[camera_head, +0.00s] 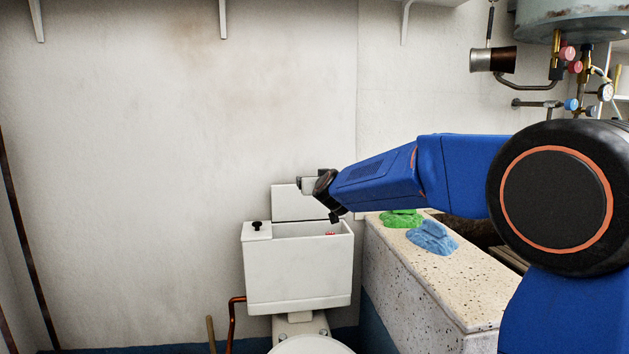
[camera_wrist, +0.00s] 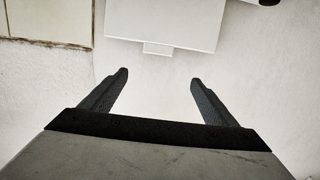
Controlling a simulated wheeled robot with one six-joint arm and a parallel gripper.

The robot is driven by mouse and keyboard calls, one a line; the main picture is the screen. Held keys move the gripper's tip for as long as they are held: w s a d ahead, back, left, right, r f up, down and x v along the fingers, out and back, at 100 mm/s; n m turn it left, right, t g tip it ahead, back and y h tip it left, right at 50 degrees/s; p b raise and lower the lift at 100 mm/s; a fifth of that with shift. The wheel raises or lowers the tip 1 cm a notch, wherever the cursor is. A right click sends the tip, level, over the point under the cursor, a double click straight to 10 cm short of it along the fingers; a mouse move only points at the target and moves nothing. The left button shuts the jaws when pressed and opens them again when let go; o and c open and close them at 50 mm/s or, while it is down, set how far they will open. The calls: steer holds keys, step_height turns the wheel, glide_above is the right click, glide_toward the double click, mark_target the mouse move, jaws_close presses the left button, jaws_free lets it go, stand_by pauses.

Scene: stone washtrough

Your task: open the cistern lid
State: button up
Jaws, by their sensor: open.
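The white cistern (camera_head: 298,275) stands against the wall with its top open, and part of its inside shows. Its white lid (camera_head: 292,205) stands raised at the back edge, roughly upright. In the wrist view the lid (camera_wrist: 165,18) is at the top of the picture, with a small tab (camera_wrist: 157,49) on its edge. My gripper (camera_head: 318,198) is beside the raised lid, partly in front of it. In the wrist view my gripper (camera_wrist: 160,77) is open and empty, its fingertips apart from the tab.
A black knob (camera_head: 257,225) sits on the cistern's fixed left top. The stone trough (camera_head: 395,265) is close on the right, with a green cloth (camera_head: 402,218) and a blue cloth (camera_head: 433,238) on its rim. A copper pipe (camera_head: 231,320) runs at the cistern's lower left.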

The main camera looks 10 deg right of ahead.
steer(key=shift+s+r, duration=0.2)
steer(key=shift+s, duration=0.8)
steer(key=s+d+f+g, duration=0.4)
steer(key=s+f, duration=0.4)
steer(key=s, duration=1)
steer(key=s+d+f+g, duration=0.3)
steer(key=s+f, duration=0.5)
steer(key=s, duration=1)
steer(key=s+d+f+g, duration=0.4)
steer(key=s+f, duration=0.4)
steer(key=s, duration=1)
steer(key=shift+s+d+f+g, duration=0.15)
steer(key=shift+d+f+g, duration=0.2)
steer(key=shift+d, duration=0.1)
